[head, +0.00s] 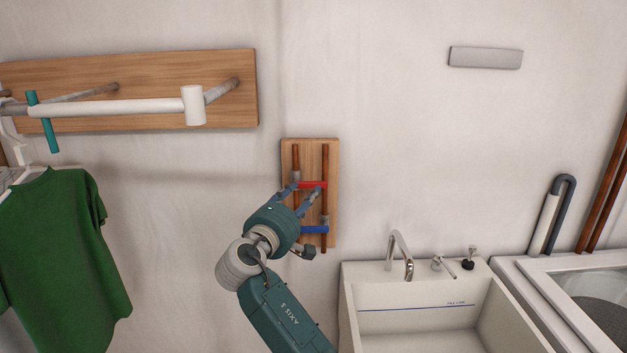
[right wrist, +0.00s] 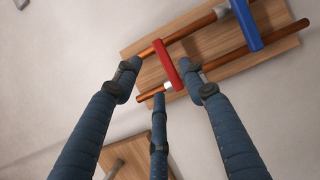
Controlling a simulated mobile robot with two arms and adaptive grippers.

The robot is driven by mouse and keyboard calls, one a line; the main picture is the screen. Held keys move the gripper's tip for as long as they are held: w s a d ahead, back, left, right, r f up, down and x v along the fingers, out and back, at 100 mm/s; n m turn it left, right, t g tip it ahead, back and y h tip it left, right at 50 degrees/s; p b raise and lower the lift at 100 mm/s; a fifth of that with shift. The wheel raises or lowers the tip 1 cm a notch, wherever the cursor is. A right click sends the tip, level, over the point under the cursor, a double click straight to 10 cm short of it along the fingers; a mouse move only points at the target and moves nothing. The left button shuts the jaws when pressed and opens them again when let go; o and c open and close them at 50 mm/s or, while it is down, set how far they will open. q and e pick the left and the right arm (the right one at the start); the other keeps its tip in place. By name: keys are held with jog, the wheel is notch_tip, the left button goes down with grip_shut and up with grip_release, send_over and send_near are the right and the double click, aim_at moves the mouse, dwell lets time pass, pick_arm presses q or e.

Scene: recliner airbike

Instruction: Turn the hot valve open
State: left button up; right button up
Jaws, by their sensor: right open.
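The hot valve's red handle (head: 314,185) is a flat bar on a copper pipe, mounted on a wooden wall board (head: 331,160). The cold valve's blue handle (head: 314,230) is below it on the other pipe. My right gripper (head: 304,189) is at the red handle, its fingers open. In the right wrist view the red handle (right wrist: 167,64) lies between the spread fingers of the gripper (right wrist: 159,72), and no firm hold shows. The blue handle (right wrist: 247,24) is beyond it at the upper right. My left gripper is not in view.
A white sink (head: 350,300) with a faucet (head: 401,254) stands at lower right. A wooden wall rack (head: 240,70) with a white rail is at upper left, with a green shirt (head: 62,255) below.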

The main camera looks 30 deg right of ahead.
aim_at(315, 184)
jog(key=p+x, duration=0.2)
jog(key=x, duration=0.6)
jog(key=shift+w+d+p, duration=0.2)
jog(key=shift+d+p, duration=0.1)
jog(key=shift+w+d+f, duration=0.1)
jog(key=shift+w+d, duration=0.15)
jog(key=shift+d, duration=0.05)
jog(key=shift+c, duration=0.3)
grip_shut()
